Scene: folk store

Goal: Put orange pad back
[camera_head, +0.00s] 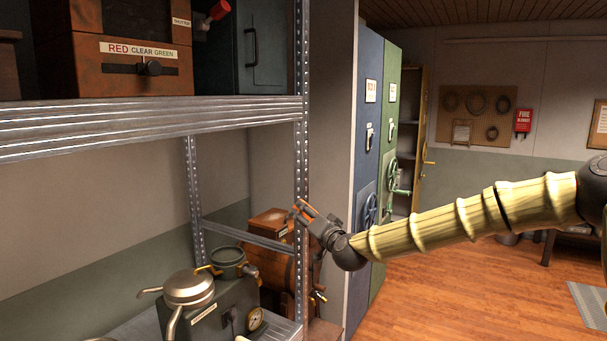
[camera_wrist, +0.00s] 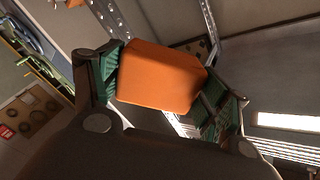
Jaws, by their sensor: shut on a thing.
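The orange pad (camera_wrist: 160,76) is a block with rounded corners. In the wrist view it sits between the two green-padded fingers of my gripper (camera_wrist: 162,80), which is shut on it. In the head view my gripper (camera_head: 308,212) is at the end of the arm, in front of the shelf's right front post. A bit of the orange pad (camera_head: 301,206) shows at its tip, mostly hidden by the fingers. The pad appears held in the air, clear of the shelf surfaces.
A metal shelf rack (camera_head: 150,130) stands at left, with an orange-brown box (camera_head: 130,70) on its upper shelf. A green device with a gauge (camera_head: 215,312) stands on the lower shelf. A wooden barrel (camera_head: 270,262) is behind my gripper. Blue and green lockers (camera_head: 388,150) stand beyond; the floor at right is open.

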